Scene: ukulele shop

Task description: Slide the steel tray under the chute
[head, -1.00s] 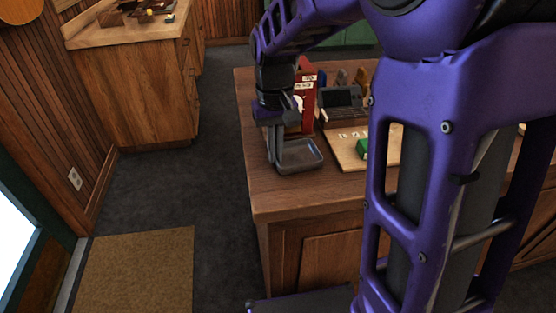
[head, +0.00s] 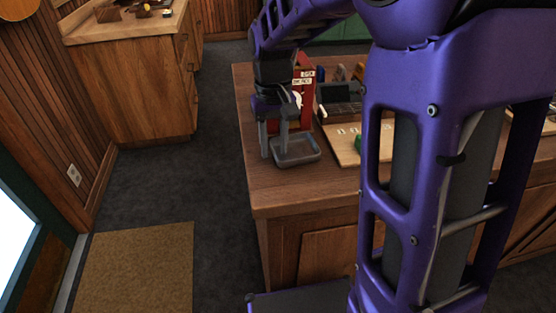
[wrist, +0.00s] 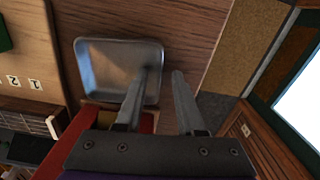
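The steel tray (head: 297,159) lies flat on the wooden counter, close to its left edge; the wrist view shows its shallow inside and rounded corners (wrist: 105,62). My gripper (head: 274,148) is open at the tray's left side. In the wrist view its fingers (wrist: 160,76) are apart, one over the tray's inside near the rim and the other outside it; contact with the rim cannot be told. A red box-like machine (head: 307,77) with white labels stands just behind the tray, also in the wrist view (wrist: 68,142). My arm partly hides it, and no chute shows clearly.
The counter's front left (head: 285,190) is bare. Carpet and a brown mat (head: 137,265) lie left of it.

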